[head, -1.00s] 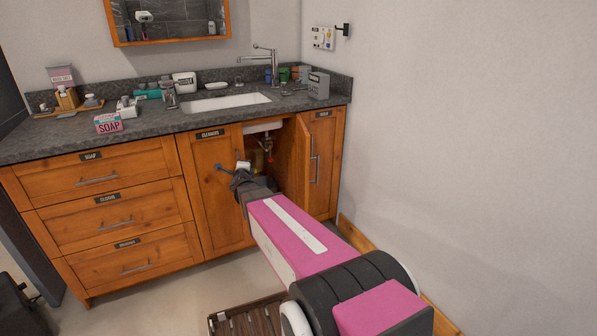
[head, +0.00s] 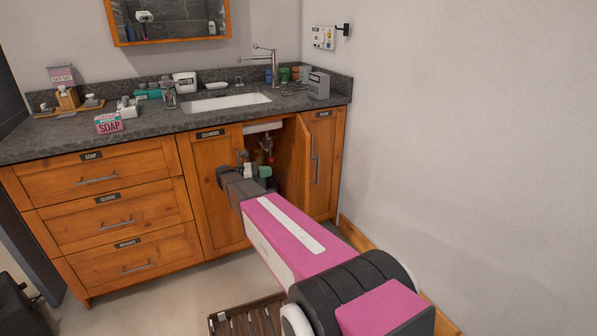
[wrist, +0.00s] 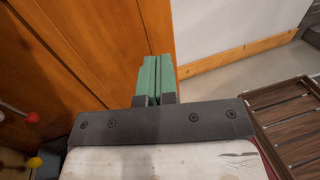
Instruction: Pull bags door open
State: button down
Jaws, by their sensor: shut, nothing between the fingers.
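The right cabinet door (head: 325,165) under the sink stands ajar, with a vertical bar handle (head: 315,168) on its outer face. Its label is too small to read. In the wrist view, a wooden panel (wrist: 95,35), seemingly this door's inner side, fills the upper left, and its edge runs beside my fingers. My gripper (wrist: 157,62) has its green fingers together and empty. In the head view, my gripper (head: 265,172) is at the cabinet opening, left of the door and apart from the handle. I cannot tell whether the fingers touch the wood.
The left door (head: 210,190) is closed, beside several closed drawers. Pipes with a red valve (wrist: 30,117) show inside the cabinet. The white wall (head: 450,150) rises close on the right. A slatted brown rack (head: 250,318) lies on the floor in front.

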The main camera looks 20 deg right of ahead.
send_near(305, 169)
jog(key=x, duration=0.7)
jog(key=shift+s+d+r, duration=0.1)
jog(key=shift+s+d, duration=0.1)
jog(key=shift+s, duration=0.05)
